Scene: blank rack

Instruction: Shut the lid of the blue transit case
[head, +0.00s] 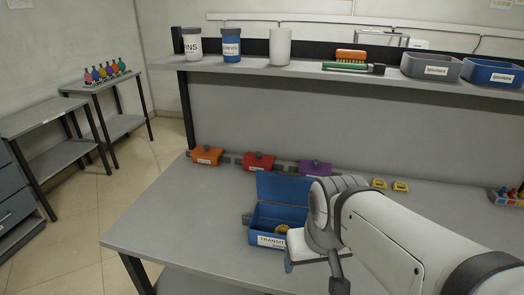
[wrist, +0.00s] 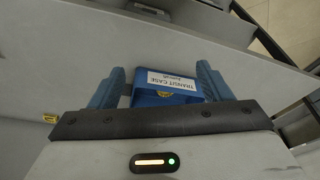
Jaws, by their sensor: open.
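The blue transit case (head: 254,234) stands on the grey workbench with its lid (head: 284,195) raised at the back. A yellow item (head: 281,229) lies inside it. My arm hides the right part of the case in the head view. In the wrist view the case's labelled front (wrist: 172,84) shows between my two blue fingers. My gripper (wrist: 160,80) is open, its fingers spread apart, with nothing visibly held. I cannot tell whether the fingers touch the case.
Two yellow items (head: 389,185) lie behind my arm. A shelf (head: 300,72) with tubs and bins runs above. The bench left of the case is clear.

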